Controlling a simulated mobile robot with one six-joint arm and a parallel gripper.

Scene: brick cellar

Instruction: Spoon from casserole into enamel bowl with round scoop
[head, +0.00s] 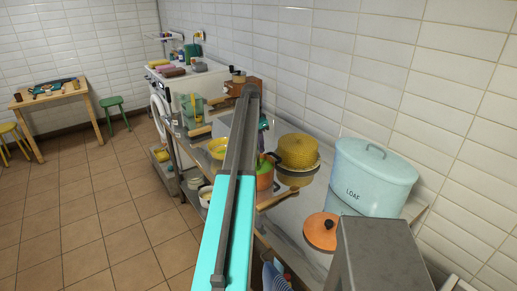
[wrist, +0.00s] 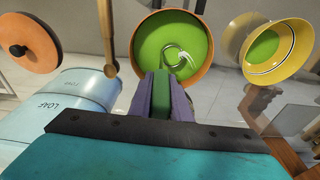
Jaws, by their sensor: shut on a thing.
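The orange casserole (head: 265,182) stands on the counter, partly behind my arm in the head view. In the wrist view the casserole (wrist: 207,62) is open, with green contents. My gripper (wrist: 161,84) is shut on the green handle of the round scoop (wrist: 160,98), at the casserole's near rim. A pale ring shape shows over the green contents, seemingly the scoop's head; how deep it sits I cannot tell. The yellow enamel bowl (head: 219,147) is beyond the casserole; in the wrist view the bowl (wrist: 300,54) is at right and holds green contents.
The orange lid (head: 320,232) and the pale blue loaf bin (head: 374,175) are on the near side. A wooden spoon (wrist: 109,38) lies beside the casserole. A yellow domed thing (head: 298,150) stands near the wall. Crockery sits on a shelf below.

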